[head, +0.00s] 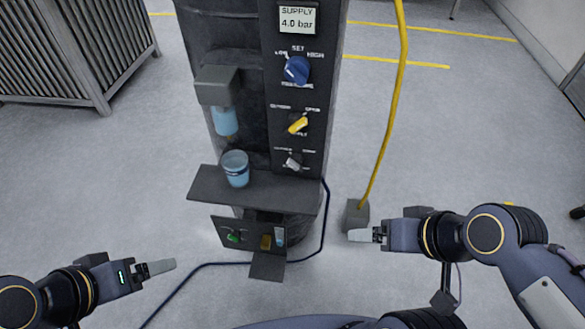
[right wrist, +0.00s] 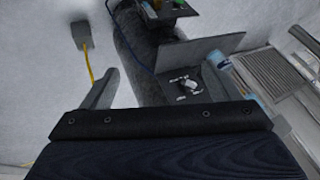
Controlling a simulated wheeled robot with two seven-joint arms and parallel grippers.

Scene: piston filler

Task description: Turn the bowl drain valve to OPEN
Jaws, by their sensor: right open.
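A dark panel (head: 318,75) on the machine carries several knobs. The lowest, a small grey-white knob (head: 293,160), appears to be the drain valve; its labels are too small to read. It points slantwise, neither level nor upright. In the right wrist view, a white knob (right wrist: 190,85) with labels around it shows beyond the gripper. My right gripper (head: 360,236) is open and empty, low and to the right of the panel, apart from the knob. My left gripper (head: 160,267) is at the lower left, away from the machine; its jaw opening cannot be made out.
A blue dial (head: 297,69) and a yellow handle (head: 298,124) sit above the grey-white knob. A shelf (head: 275,184) with a blue cup (head: 236,168) juts out below. A yellow hose (head: 391,105) rises from a grey block (head: 356,216) near my right gripper. The surrounding floor is mostly clear.

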